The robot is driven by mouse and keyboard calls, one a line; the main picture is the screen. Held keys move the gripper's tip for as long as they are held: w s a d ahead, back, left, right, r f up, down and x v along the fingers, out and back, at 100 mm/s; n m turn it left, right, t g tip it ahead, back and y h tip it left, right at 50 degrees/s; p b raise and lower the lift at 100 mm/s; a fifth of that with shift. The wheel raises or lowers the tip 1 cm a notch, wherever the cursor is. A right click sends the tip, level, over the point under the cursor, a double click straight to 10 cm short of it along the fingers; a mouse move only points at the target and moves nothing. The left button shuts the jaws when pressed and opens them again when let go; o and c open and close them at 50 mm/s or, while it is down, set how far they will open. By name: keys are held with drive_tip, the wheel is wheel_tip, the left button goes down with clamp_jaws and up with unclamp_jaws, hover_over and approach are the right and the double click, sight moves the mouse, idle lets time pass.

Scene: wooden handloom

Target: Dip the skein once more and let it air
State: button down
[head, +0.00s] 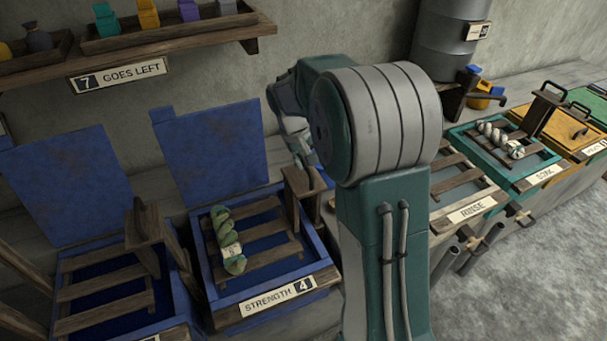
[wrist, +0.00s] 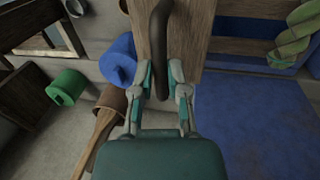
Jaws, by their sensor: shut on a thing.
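A green and cream skein (head: 226,240) with a pale tag lies on the slatted wooden rack (head: 272,256) in the blue vat (head: 316,292) labelled STRENGTH 4. The vat's blue lid (head: 212,150) stands open behind it. The rack has an upright wooden end board (head: 300,200) on its right side. My gripper (wrist: 162,92) is shut on the dark handle (wrist: 160,35) on that board. In the head view my gripper (head: 306,165) is partly hidden by my arm. The skein also shows at the top right of the wrist view (wrist: 294,38). The dye level is hard to make out.
Another open blue vat (head: 180,300) with an empty rack stands at left. The RINSE vat (head: 470,212) and SOAK vat (head: 540,178) stand at right; a pale skein (head: 500,140) lies on the SOAK rack. A shelf (head: 150,45) with a GOES LEFT sign (head: 119,74) hangs above.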

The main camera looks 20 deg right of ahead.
drive_tip(key=shift+r, duration=0.85)
drive_tip(key=shift+w+r, duration=0.1)
drive_tip(key=c, duration=0.6)
unclamp_jaws()
drive_tip(key=shift+c, duration=0.2)
wheel_tip(320, 180, up, 12)
drive_tip(key=a, duration=0.2)
drive_tip(key=shift+a+f, duration=0.25)
drive_tip(key=shift+a, duration=0.05)
